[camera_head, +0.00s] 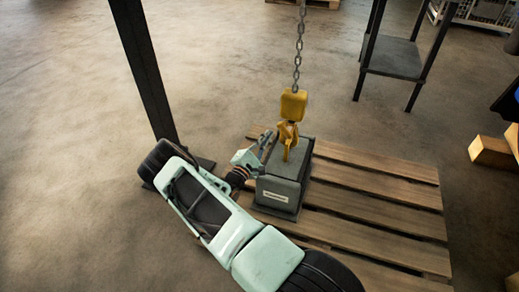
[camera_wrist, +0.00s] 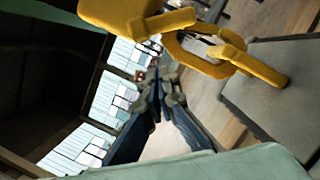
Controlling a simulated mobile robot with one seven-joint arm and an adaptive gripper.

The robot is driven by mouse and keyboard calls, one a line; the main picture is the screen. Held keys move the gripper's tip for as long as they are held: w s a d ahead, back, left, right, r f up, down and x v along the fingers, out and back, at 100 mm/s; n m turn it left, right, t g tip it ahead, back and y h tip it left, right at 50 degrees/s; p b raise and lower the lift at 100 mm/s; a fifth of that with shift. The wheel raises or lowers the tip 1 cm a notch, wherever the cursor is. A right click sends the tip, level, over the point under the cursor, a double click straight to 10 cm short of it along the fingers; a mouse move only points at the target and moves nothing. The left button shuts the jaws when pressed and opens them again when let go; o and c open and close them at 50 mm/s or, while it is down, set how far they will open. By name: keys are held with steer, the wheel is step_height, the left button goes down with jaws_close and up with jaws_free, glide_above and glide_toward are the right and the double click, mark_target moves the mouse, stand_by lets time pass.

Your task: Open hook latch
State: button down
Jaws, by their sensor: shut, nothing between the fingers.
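The yellow hook (camera_head: 287,140) hangs from a yellow block (camera_head: 293,104) on a chain, just above a dark grey box-shaped load. In the wrist view the hook (camera_wrist: 197,67) crosses the top, below its yellow block (camera_wrist: 118,14). The latch cannot be clearly told apart from the hook body. My gripper (camera_head: 268,138) is left of the hook and close to it, over the load's left edge. In the wrist view the dark fingers of my gripper (camera_wrist: 160,78) are together and empty, below and left of the hook's curve. I cannot tell whether they touch it.
The grey load (camera_head: 281,182) with a white label stands on a wooden pallet (camera_head: 375,205). The chain (camera_head: 298,50) runs straight up. A dark stand (camera_head: 394,58) is at the back right. Open floor lies between.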

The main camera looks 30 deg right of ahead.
steer(key=shift+s+d+r, duration=0.35)
steer(key=shift+s+r, duration=0.2)
steer(key=shift+r, duration=0.05)
steer(key=shift+s+d+r, duration=0.35)
steer(key=shift+s+r, duration=0.2)
